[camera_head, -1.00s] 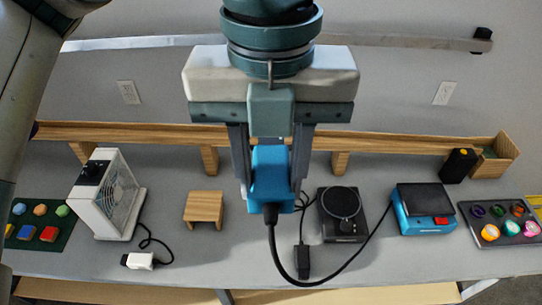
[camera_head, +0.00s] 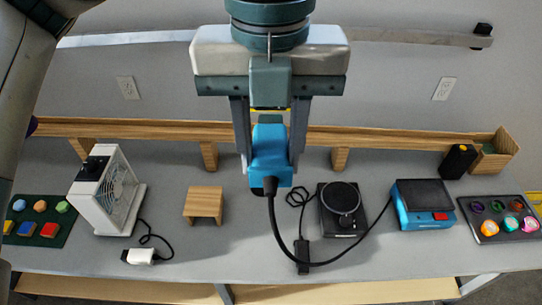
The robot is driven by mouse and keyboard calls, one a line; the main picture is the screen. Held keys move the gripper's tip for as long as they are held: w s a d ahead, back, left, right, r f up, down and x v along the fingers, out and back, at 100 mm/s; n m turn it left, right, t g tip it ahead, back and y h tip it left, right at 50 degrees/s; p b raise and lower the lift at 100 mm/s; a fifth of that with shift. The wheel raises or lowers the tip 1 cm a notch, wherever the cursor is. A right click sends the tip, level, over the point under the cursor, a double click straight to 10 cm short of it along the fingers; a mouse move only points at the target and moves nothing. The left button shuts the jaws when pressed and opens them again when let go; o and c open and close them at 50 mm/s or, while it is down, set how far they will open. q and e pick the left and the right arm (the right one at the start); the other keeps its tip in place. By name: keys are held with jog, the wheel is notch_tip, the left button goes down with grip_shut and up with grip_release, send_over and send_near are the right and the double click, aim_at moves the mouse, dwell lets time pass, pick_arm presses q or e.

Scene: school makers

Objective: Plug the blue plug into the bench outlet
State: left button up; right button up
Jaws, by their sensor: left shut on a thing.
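The blue plug (camera_head: 270,174) is held upright between the fingers of my left gripper (camera_head: 270,152), which is shut on it. The plug appears above the bench; its height is hard to judge. A black cable (camera_head: 278,236) leaves its near end and loops over the bench to a blue device (camera_head: 408,210) with a dark top and a red part. White wall outlets show at left (camera_head: 128,88) and right (camera_head: 444,89). The plug's prongs are not visible. A thin yellow strip shows just above the plug. My right gripper is not in view.
A wooden rail shelf (camera_head: 400,139) runs along the wall behind the plug. On the bench stand a white fan (camera_head: 105,197) with a white plug (camera_head: 139,257), a wooden stool-like block (camera_head: 204,202), a round-topped black device (camera_head: 342,205) and a black adapter (camera_head: 302,255).

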aim_at(271, 117)
pick_arm(q)
jog(key=shift+w, duration=2.05)
jog(key=shift+w, duration=0.2)
jog(key=shift+w, duration=1.15)
jog(key=o, duration=1.3)
jog(key=shift+c, duration=0.2)
jog(key=shift+s, duration=0.1)
